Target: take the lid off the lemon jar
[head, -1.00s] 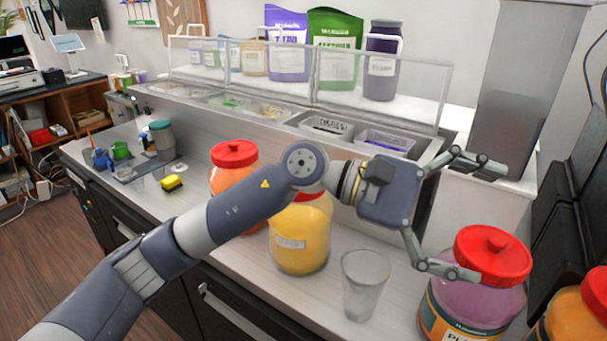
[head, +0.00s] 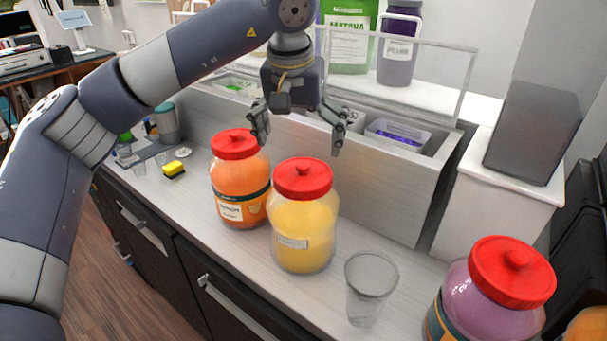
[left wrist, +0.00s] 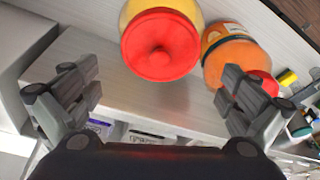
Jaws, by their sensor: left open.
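The yellow jar (head: 302,235), the lemon one by its colour, stands upright on the counter in the head view. Its red lid (head: 303,178) with a knob is on top. In the left wrist view the jar's lid (left wrist: 160,45) shows near the top centre. My left gripper (head: 299,138) is open and empty, pointing down above and behind the lid, apart from it. In the left wrist view its fingers (left wrist: 160,88) are spread wide, with the lid beyond the gap. The jar's small label is unreadable. My right gripper is not in view.
An orange jar (head: 238,185) with a red lid stands close left of the yellow jar. A clear empty cup (head: 368,288) stands in front right. A purple jar (head: 490,300) is at the lower right. The topping rail with its clear guard (head: 440,80) runs behind.

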